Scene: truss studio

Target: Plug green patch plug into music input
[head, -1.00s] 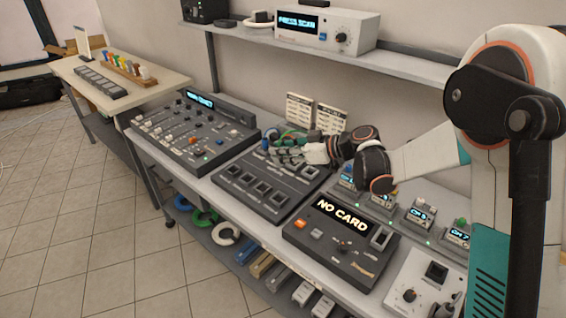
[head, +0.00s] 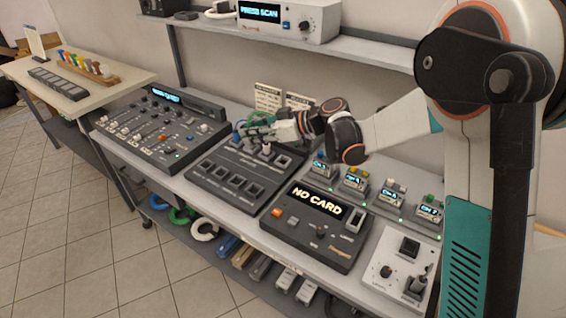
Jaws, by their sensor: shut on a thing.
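The patch panel (head: 230,172) is a dark sloped box in the middle of the bench, with a front row of several empty sockets and a back row partly covered by my gripper. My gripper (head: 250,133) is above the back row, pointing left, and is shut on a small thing. Green and blue cable loops (head: 257,117) show behind it, so I take the held thing as the green patch plug, though the fingers mostly hide it. A pale plug (head: 266,149) stands in the back row just below the fingers. I cannot read which socket is the music input.
The mixer (head: 160,128) stands left of the panel, and the "NO CARD" box (head: 313,225) stands to its right. Two label cards (head: 268,97) stand behind. Small channel boxes (head: 355,180) line the right rear. A shelf (head: 300,42) hangs above.

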